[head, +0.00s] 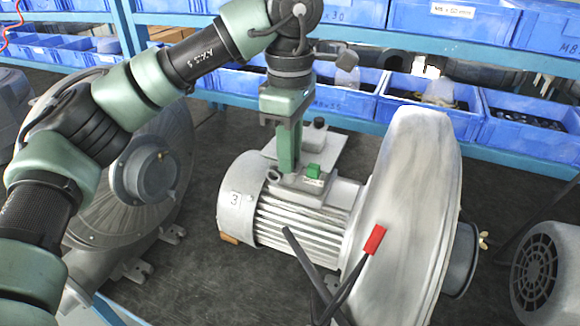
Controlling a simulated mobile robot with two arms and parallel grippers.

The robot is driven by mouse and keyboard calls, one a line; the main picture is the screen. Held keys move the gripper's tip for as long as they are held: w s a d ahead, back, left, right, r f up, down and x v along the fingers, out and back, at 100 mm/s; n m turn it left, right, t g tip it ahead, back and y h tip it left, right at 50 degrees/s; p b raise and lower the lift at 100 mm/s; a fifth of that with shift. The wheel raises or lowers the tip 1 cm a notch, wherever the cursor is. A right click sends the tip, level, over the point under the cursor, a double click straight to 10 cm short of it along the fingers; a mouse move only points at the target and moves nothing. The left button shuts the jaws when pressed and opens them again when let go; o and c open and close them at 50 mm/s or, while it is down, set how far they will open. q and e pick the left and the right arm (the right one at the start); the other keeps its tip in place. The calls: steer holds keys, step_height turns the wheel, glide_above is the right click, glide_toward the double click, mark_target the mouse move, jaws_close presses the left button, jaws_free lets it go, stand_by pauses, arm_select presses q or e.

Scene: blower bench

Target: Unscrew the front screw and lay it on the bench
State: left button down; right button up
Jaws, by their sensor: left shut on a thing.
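The blower's motor (300,222) is a grey ribbed cylinder marked 3, joined to a big pale round housing (405,200). On top of the motor is a small grey terminal box (312,192) with a green block (314,172). My left gripper (287,168) points straight down over the box from the back, its green fingers shut at the box's rear left. It seems shut on the front screw, but the fingers hide the screw and I cannot tell if it still sits in its hole. My right gripper is not in view.
Blue bins (425,95) with small parts line the shelf behind. A second, larger blower (140,185) stands at left, and a grey motor with a vent grille (545,268) at right. A red-tipped dark cable (375,239) crosses the housing. Dark bench (205,270) is bare left of the motor.

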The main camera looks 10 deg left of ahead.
arm_select(q)
steer(key=n+b, duration=0.1)
steer(key=n, duration=0.5)
steer(key=n+b, duration=0.1)
steer(key=n, duration=0.5)
steer(key=shift+b, duration=0.3)
steer(key=n+b, duration=0.1)
steer(key=n, duration=0.3)
steer(key=shift+n, duration=1.4)
steer(key=c, duration=1.6)
jaws_free()
steer(key=shift+o, duration=0.2)
steer(key=shift+r, duration=0.1)
